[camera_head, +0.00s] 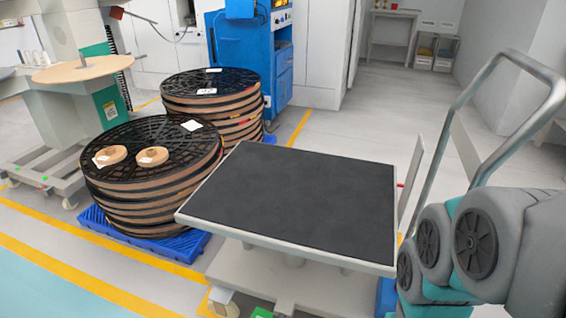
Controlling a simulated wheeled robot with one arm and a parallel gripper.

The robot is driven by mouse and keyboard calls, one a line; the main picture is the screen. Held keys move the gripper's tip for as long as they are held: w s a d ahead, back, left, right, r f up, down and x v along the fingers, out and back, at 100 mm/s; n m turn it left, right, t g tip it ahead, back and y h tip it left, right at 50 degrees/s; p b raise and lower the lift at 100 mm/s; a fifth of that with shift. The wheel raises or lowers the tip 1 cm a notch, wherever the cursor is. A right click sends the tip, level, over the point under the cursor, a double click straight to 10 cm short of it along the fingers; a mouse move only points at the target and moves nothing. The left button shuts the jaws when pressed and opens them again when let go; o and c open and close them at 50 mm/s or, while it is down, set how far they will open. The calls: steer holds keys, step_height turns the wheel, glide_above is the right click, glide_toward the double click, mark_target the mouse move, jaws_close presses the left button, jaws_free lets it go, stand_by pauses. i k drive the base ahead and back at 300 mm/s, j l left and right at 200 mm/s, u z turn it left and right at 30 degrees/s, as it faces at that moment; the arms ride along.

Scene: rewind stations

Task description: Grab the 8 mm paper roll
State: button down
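Two small tan paper rolls lie flat on top of the near stack of large reels at the left. The left roll (110,156) has a white label beside it. The right roll (152,156) lies close to it, with a small gap between them. No size marking is readable, so I cannot tell which is the 8 mm one. My gripper is not in view; only grey and teal links of my arm show at the lower right, far from the rolls.
The near reel stack (150,190) stands on a blue pallet (170,246). A second stack (210,100) stands behind it. A cart with a dark flat top (300,195) and metal handle (500,60) fills the middle. A round-topped station (80,70) is at left.

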mark_target(151, 157)
steer(key=u, duration=1.35)
steer(key=i+j, duration=0.1)
steer(key=j, duration=0.25)
steer(key=i+j, duration=0.85)
steer(key=j, duration=0.25)
steer(key=i+j+z, duration=0.1)
steer(key=i+j, duration=0.35)
steer(key=i+l, duration=0.2)
steer(key=i, duration=0.4)
steer(key=i+l, duration=0.15)
steer(key=i, duration=0.5)
steer(key=l+z, duration=0.05)
